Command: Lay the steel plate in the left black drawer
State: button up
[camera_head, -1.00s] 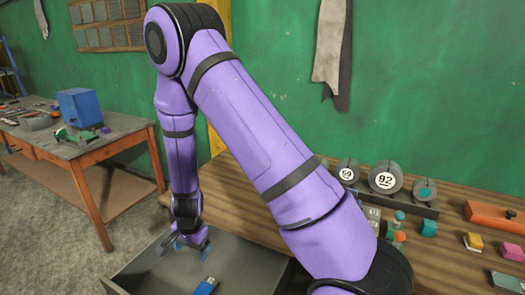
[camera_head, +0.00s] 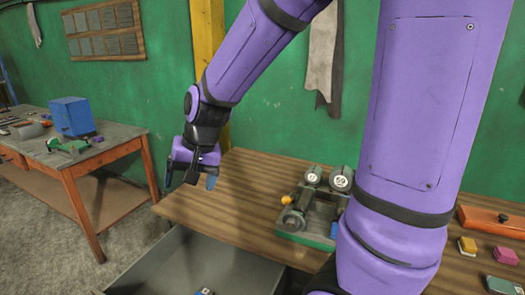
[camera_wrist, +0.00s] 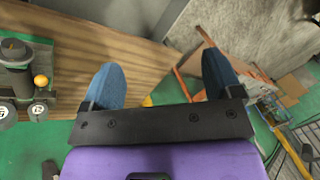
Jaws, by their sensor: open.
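The dark grey drawer (camera_head: 225,262) stands pulled out below the wooden bench, at the bottom of the head view. My gripper (camera_head: 190,178) is raised over the left end of the bench, above and behind the drawer. In the wrist view its two blue fingertips (camera_wrist: 163,85) are wide apart with nothing between them. I cannot pick out the steel plate in either view.
On the bench (camera_head: 245,190) stand a grey holder with rolls (camera_head: 300,210), an orange box (camera_head: 490,220) and several small coloured blocks. Another table (camera_head: 100,150) with a blue box (camera_head: 72,116) is at the left. The bench's left part is clear.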

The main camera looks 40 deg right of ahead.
jog(key=s+d+r+n+t+h, duration=0.1)
jog(key=s+d+r+n, duration=0.1)
jog(key=s+r, duration=0.3)
jog(key=s+d+r+n+t+h, duration=0.1)
jog(key=s+r, duration=0.5)
jog(key=s, duration=0.6)
jog(key=shift+s+d+n, duration=0.35)
jog(key=shift+d+n, duration=0.55)
jog(key=shift+d, duration=0.35)
